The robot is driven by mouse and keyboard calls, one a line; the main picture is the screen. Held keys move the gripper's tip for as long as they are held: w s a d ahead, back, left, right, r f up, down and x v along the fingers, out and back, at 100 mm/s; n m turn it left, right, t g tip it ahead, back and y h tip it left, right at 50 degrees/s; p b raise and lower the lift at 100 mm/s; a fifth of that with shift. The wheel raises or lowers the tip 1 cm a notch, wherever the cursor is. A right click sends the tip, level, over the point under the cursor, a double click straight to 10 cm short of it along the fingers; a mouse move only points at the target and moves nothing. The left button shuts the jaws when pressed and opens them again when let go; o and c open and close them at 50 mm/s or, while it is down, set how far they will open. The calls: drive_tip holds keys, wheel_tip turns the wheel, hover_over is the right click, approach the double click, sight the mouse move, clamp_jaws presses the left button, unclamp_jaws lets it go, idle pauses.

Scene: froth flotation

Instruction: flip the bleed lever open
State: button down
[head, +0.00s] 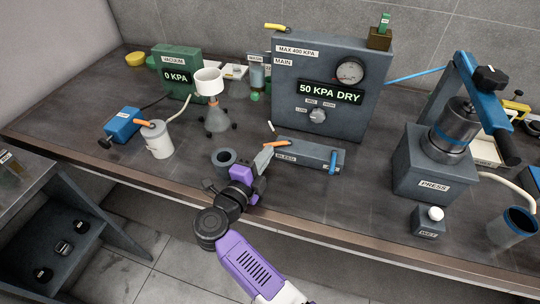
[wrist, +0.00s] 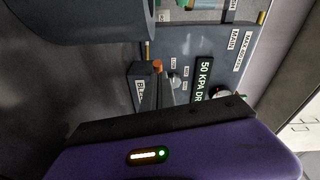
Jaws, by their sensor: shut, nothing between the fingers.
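The bleed block (head: 312,156) is a long grey box labelled BLEED on the bench, in front of the main panel. An orange lever end (head: 277,143) shows above its left end; the lever's exact angle is hard to read. In the wrist view the block (wrist: 143,90) and the orange piece (wrist: 157,66) lie beyond my purple gripper body. My gripper (head: 267,153) is shut and empty at the block's left end, its grey fingers close to the orange end. I cannot tell whether they touch. The fingers hide part of the block's left end.
The main panel (head: 300,85) reads 50 KPA DRY and stands behind the block. A dark cup (head: 224,160) is just left of my gripper. A funnel on a stand (head: 213,110) is further back. The press (head: 430,170) stands right. The front bench edge is clear.

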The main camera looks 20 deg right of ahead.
drive_tip(key=shift+w+a, duration=0.25)
drive_tip(key=shift+w, duration=0.8)
drive_tip(key=shift+s, duration=0.1)
drive_tip(key=b+v, duration=0.1)
drive_tip(key=v, duration=0.6)
drive_tip(key=shift+s+a, duration=0.25)
drive_tip(key=shift+a, duration=0.05)
drive_tip(key=shift+a, duration=0.1)
